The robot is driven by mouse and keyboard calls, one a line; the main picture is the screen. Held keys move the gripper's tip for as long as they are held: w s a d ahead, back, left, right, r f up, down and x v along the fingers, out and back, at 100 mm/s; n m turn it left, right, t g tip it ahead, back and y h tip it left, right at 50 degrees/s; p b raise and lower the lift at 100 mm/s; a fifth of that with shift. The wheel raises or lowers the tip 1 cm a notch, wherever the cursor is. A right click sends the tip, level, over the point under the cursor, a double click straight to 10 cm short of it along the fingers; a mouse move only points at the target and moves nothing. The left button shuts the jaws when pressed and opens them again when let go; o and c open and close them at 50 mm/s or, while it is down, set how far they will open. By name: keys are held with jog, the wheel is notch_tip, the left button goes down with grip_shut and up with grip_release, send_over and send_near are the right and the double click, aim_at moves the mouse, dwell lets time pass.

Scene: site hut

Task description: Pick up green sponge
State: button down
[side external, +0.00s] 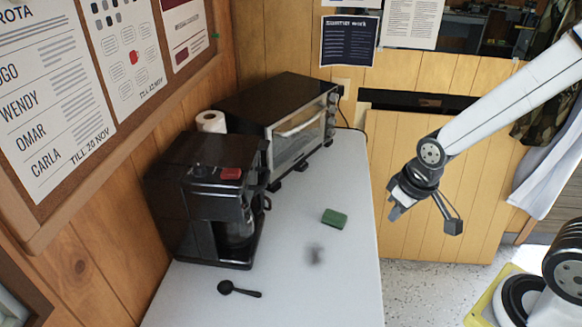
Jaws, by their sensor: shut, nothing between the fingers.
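The green sponge (334,218) lies flat on the light table, right of the coffee maker and near the table's right edge. My gripper (424,218) hangs in the air to the right of the sponge, apart from it. It is shut with nothing held. The sponge is fully visible, with nothing on top of it.
A black coffee maker (204,195) and a toaster oven (290,118) stand along the left and back of the table (330,290). A paper roll (211,121) is behind the coffee maker. A black spoon (240,289) lies in front. The table around the sponge is clear.

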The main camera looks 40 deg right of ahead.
dwell(0.4)
grip_release()
jog(key=n+g, duration=0.1)
jog(key=n, duration=0.4)
send_over(334, 216)
jog(key=s, duration=0.1)
jog(key=shift+y, duration=0.4)
jog(key=f, duration=1.8)
jog(key=shift+s+d, duration=0.1)
jog(key=shift+s, duration=0.1)
jog(key=shift+w+d+f, duration=0.15)
jog(key=shift+d+f, duration=0.05)
jog(key=shift+f, duration=0.2)
jog(key=shift+w+a+f, duration=0.1)
jog(key=shift+w+f, duration=0.1)
jog(key=shift+f, duration=1.1)
